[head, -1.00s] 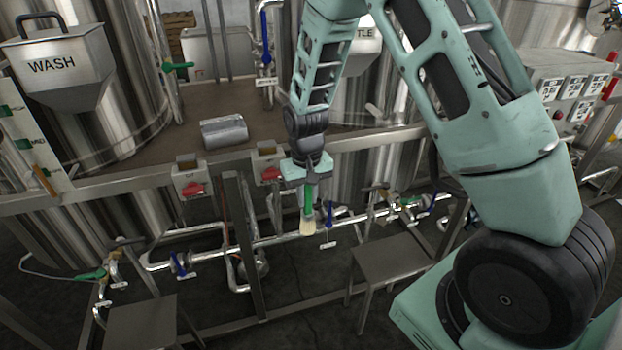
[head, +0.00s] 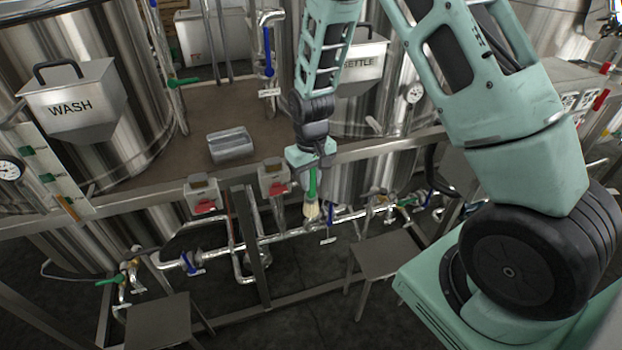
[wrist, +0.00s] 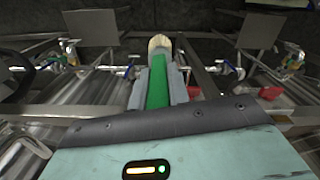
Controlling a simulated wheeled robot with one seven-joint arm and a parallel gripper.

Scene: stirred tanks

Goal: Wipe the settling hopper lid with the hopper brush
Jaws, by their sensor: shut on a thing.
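The hopper brush (head: 312,186) has a green handle and pale bristles. My gripper (head: 313,168) is shut on its handle, and the bristles hang down in front of the pipes. In the wrist view the brush (wrist: 157,82) lies between the fingers, bristles pointing away. A steel hopper (head: 362,64) at the back, its label showing only "ETTLE", appears to be the settling hopper. My arm covers its left side. Its sloped lid is seen only in part, with a dark handle above. The brush is below and left of it, well apart.
A hopper marked WASH (head: 72,108) hangs on the left tank. Switch boxes with red knobs (head: 274,178) line the front rail. Pipes and steel steps (head: 385,256) stand below.

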